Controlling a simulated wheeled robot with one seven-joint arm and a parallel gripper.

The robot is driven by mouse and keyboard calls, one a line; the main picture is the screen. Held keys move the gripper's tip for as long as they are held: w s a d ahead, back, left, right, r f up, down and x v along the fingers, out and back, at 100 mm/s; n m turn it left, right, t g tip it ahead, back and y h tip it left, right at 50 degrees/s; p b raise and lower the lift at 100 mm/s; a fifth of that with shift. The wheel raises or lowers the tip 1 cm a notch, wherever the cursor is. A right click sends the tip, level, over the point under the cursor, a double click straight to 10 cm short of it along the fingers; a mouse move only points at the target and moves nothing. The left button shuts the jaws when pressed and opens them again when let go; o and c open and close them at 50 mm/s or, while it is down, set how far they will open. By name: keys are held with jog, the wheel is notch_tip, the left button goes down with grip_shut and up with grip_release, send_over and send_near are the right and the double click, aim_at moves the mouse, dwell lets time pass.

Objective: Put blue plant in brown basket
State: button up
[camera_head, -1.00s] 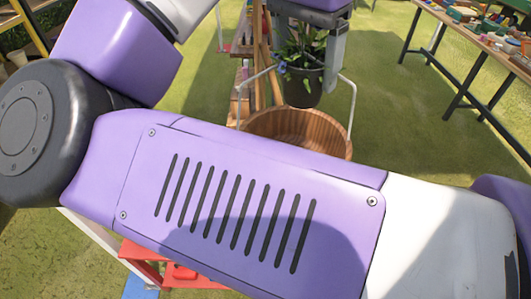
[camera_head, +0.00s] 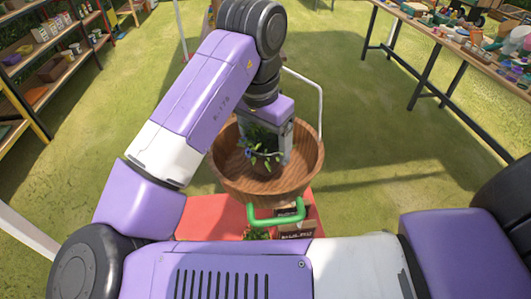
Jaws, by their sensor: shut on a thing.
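The blue plant (camera_head: 262,139) has green leaves, with small blue spots among them, and a dark pot. My gripper (camera_head: 268,148) is shut on it, pointing down, and holds it within the rim of the brown basket. The brown basket (camera_head: 230,173) is a round wooden bowl in the middle of the view. One finger shows at the right of the plant; the other is mostly hidden. I cannot tell whether the pot touches the basket's floor.
Below the basket are a red surface (camera_head: 205,219), a green handle (camera_head: 276,216) and small boxes (camera_head: 295,225). A white curved bar (camera_head: 320,103) stands behind the basket. Shelves (camera_head: 75,45) are at the left and a cluttered table (camera_head: 455,45) at the right. Grass between is open.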

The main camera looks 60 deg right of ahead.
aim_at(265, 148)
jog(key=shift+f, duration=1.65)
jog(key=shift+f, duration=0.1)
jog(key=shift+f, duration=0.1)
jog(key=o, duration=1.7)
notch_tip(265, 148, up, 12)
jog(key=a, duration=0.1)
jog(key=shift+a+r, duration=0.2)
